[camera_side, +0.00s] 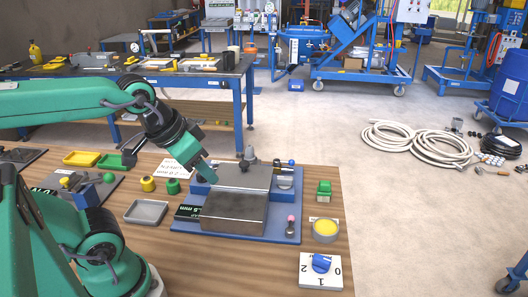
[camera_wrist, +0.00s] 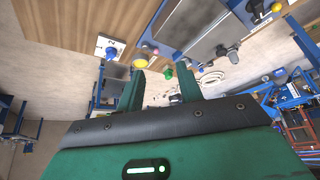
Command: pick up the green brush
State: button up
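A small green block-shaped object (camera_side: 324,188), which looks like the green brush, stands at the right edge of the wooden table, right of the grey metal machine. In the wrist view a small green object (camera_wrist: 168,73) shows between my fingertips in the picture but lies beyond them; it appears to be the same thing. My gripper (camera_side: 211,177) is above the left part of the machine, well to the left of the brush. In the wrist view its two green fingers (camera_wrist: 160,78) are apart with nothing held between them.
The grey metal machine (camera_side: 234,211) on its blue base fills the table's middle. A yellow-filled round dish (camera_side: 325,229) and a white plate with a blue knob (camera_side: 320,263) are in front of the brush. A grey tray (camera_side: 146,212) and green cylinder (camera_side: 173,187) are left.

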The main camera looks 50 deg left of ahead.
jog(key=o, duration=0.7)
jog(key=shift+c, duration=0.2)
